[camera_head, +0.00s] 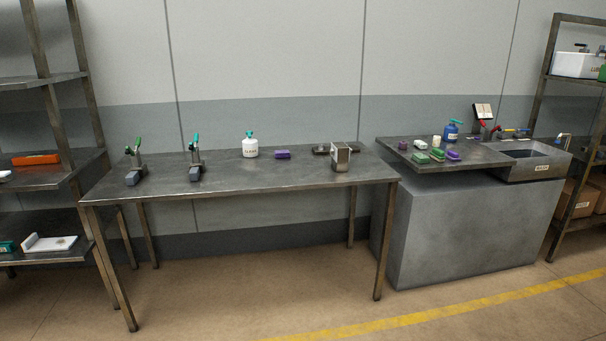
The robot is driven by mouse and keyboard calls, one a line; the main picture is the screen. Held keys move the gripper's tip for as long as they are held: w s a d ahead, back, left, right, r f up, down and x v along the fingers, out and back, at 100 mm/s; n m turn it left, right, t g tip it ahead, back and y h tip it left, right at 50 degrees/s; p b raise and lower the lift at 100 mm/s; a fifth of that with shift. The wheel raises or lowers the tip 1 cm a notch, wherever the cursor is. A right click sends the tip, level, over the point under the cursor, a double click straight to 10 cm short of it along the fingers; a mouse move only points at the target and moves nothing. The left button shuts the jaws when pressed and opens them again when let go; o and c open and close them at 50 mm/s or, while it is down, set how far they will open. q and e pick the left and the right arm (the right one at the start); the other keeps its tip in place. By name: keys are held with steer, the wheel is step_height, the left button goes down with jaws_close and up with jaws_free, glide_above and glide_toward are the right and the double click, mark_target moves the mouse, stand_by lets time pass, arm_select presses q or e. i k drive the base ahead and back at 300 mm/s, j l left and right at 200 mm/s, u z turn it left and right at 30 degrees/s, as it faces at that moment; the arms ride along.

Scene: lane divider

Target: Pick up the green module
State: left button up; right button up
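Neither of my grippers shows in the head view.
Purple blocks (453,155) and a blue bottle (452,131) share the counter (490,159), left of a sink (528,153). The long table (240,180) holds two clamps, a white bottle (250,147) and a purple block (282,154). Open floor (260,290) lies in front.

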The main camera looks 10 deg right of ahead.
mark_target(419, 143)
steer(key=i+l+z, duration=0.25)
steer(key=i+z, duration=0.15)
steer(key=i, duration=0.4)
steer(key=i+z, duration=0.45)
steer(key=i, duration=0.35)
steer(key=i+l, duration=0.75)
steer(key=l+z, duration=0.05)
